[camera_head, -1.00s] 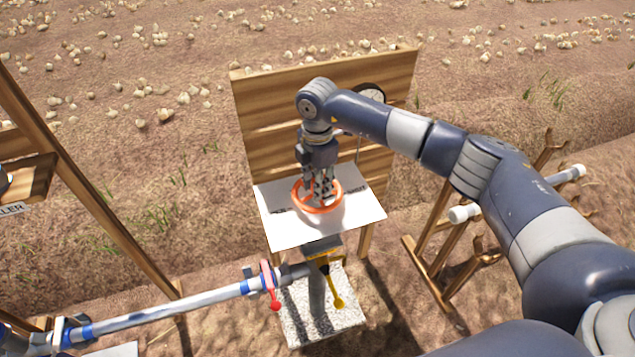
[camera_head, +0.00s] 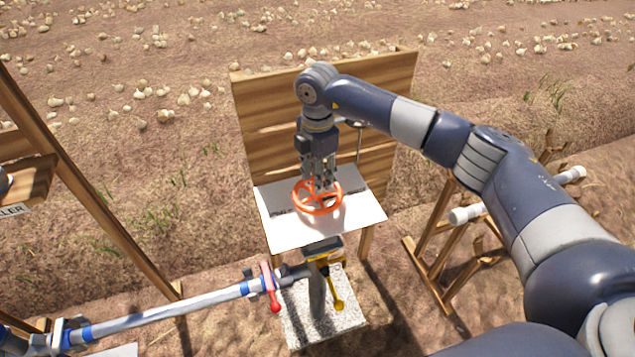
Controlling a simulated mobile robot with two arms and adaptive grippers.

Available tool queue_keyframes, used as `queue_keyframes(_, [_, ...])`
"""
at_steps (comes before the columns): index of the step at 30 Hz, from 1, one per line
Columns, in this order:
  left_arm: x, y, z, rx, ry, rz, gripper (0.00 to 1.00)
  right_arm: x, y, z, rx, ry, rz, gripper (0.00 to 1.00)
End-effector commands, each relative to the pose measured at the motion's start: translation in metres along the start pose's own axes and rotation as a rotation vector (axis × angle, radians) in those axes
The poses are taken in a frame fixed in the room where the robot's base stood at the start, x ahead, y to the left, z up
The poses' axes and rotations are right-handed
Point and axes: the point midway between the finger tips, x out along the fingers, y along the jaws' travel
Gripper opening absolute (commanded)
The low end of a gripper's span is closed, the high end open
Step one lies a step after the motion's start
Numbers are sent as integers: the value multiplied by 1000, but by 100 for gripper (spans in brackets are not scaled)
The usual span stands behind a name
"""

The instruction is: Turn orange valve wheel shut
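The orange valve wheel (camera_head: 300,205) lies flat above a white panel on the wooden stand, its rim and spokes showing. My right gripper (camera_head: 319,187) reaches down from above over the wheel's middle and far side. Its fingers point down and look spread apart, with nothing seen between them. The fingertips are close to the spokes; I cannot tell whether they touch. The fingers hide part of the wheel's far rim. My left gripper is not in view.
The white panel (camera_head: 288,236) is backed by wooden boards (camera_head: 265,105). Below stands a pipe with a yellow lever (camera_head: 338,292). A pipe with a red handle (camera_head: 270,287) runs left. A wooden rack (camera_head: 428,262) holding a white pipe stands right.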

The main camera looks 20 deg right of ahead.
Motion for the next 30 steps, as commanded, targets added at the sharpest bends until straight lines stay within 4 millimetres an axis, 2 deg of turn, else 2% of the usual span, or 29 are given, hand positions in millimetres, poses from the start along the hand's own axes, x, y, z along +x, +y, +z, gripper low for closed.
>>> queue_keyframes(1, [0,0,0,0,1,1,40,-13,1,0,0,0,6,34])
queue_keyframes(6, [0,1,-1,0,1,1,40,-49,1,1,0,-1,5,34])
queue_keyframes(12, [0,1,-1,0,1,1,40,-78,1,0,1,0,3,34])
queue_keyframes(18, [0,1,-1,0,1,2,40,-86,0,0,0,-1,1,34])
queue_keyframes(30, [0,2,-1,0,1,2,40,-86,0,-1,-2,2,2,34])
